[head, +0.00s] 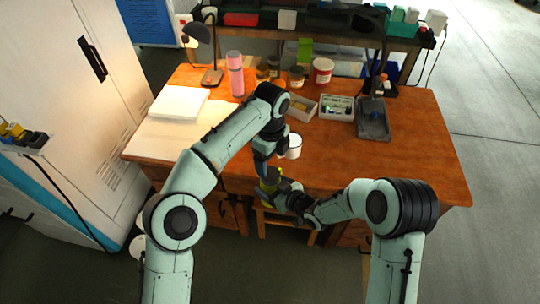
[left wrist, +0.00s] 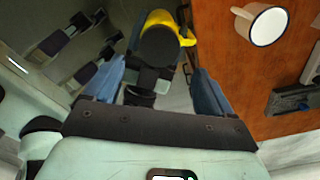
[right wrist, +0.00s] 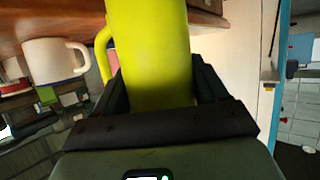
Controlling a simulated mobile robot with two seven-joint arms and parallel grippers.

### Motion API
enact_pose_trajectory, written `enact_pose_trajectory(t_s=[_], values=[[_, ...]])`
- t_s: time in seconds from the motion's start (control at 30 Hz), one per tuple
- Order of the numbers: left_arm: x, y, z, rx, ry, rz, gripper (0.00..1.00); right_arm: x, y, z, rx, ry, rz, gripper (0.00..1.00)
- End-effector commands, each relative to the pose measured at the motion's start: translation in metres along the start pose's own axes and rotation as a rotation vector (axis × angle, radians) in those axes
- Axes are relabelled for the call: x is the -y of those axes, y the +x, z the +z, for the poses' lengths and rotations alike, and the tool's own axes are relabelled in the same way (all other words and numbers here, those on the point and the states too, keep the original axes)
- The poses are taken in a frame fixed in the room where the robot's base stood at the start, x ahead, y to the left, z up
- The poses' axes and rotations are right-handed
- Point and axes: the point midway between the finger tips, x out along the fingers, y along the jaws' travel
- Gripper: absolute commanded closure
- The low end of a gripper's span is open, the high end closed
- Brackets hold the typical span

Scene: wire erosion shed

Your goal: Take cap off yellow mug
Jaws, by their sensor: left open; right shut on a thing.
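The yellow mug (head: 271,183) is held in front of the desk's front edge, and its body fills the middle of the right wrist view (right wrist: 152,50). My right gripper (head: 284,198) is shut on the mug's body, with the handle to the left in the right wrist view. A dark round cap (left wrist: 158,45) covers the mug's top in the left wrist view. My left gripper (head: 263,168) is open just above the mug. In the left wrist view its blue fingers stand on either side of the cap; I cannot tell if they touch it.
A white mug (head: 293,147) stands on the wooden desk (head: 425,150) close to my left gripper. A pink bottle (head: 235,75), lamp (head: 200,40), jars, trays (head: 336,107) and a white book (head: 180,103) stand further back. The desk's right part is clear.

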Motion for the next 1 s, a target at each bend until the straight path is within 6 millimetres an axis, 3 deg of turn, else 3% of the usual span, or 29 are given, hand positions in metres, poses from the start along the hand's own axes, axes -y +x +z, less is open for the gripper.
enact_pose_trajectory(t_s=[0.13, 0.33, 0.7, 1.0], values=[[-0.001, -0.009, 0.002, -0.003, 0.204, -0.002, 0.16, 0.0, 0.0, -0.002, -0.004, -0.001, 0.0, 1.0], [-0.002, -0.007, 0.004, -0.002, 0.316, -0.001, 0.16, 0.0, 0.0, -0.002, -0.004, -0.001, 0.0, 1.0], [-0.002, 0.047, 0.003, -0.003, 0.317, 0.0, 0.16, 0.0, 0.0, -0.002, -0.004, -0.001, 0.0, 1.0], [-0.001, 0.066, 0.003, -0.002, 0.316, -0.003, 0.16, 0.0, 0.0, -0.002, -0.004, -0.001, 0.0, 1.0]])
